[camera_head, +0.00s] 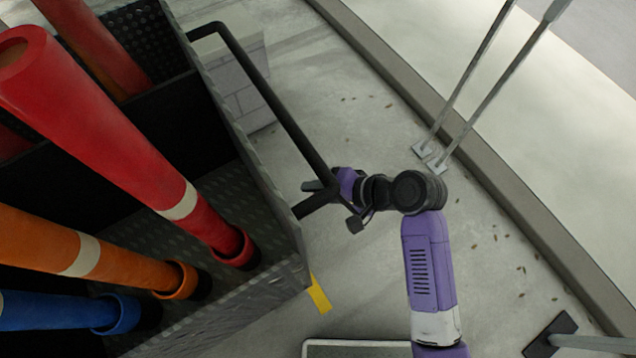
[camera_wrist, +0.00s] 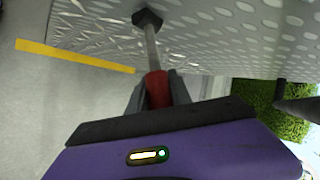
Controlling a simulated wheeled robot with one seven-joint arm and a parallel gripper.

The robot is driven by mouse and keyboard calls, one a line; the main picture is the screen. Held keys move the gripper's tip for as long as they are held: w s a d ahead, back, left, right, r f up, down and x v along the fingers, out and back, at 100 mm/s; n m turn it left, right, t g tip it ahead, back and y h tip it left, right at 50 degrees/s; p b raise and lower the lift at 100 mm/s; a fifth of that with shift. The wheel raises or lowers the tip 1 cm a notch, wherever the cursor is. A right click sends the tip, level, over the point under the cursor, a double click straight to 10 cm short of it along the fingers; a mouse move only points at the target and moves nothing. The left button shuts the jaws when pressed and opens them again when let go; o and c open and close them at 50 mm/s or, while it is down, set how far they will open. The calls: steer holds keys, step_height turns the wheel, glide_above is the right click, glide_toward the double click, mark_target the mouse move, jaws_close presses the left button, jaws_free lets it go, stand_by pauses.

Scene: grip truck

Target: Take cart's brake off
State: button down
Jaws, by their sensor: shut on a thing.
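The dark diamond-plate cart (camera_head: 225,312) fills the left of the head view; its plate also shows in the wrist view (camera_wrist: 215,35). A brake lever with a red grip (camera_wrist: 157,88) and a metal rod (camera_wrist: 150,48) comes from a black hexagonal mount (camera_wrist: 148,20) on the plate. My gripper (camera_wrist: 158,84) is shut on the red grip, with a dark finger on each side of it. In the head view my gripper (camera_head: 322,187) is by the lower end of the cart's black handle bar (camera_head: 270,95), and the lever cannot be made out there.
The cart holds red (camera_head: 105,130), orange (camera_head: 95,255) and blue (camera_head: 50,312) tubes. A yellow strip (camera_head: 319,294) lies on the floor by the cart's corner. A kerb (camera_head: 470,170) and thin metal poles (camera_head: 490,90) stand to the right. Concrete floor between is mostly clear.

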steer(key=shift+s+a+r+h+p, duration=0.1)
steer(key=shift+r+h+p, duration=0.2)
steer(key=shift+p, duration=0.15)
steer(key=c, duration=1.2)
jaws_free()
steer(key=shift+o, duration=0.2)
steer(key=shift+r, duration=0.1)
steer(key=v, duration=0.7)
steer(key=shift+s+d+r, duration=0.15)
steer(key=shift+s+d, duration=0.1)
steer(key=shift+d, duration=0.1)
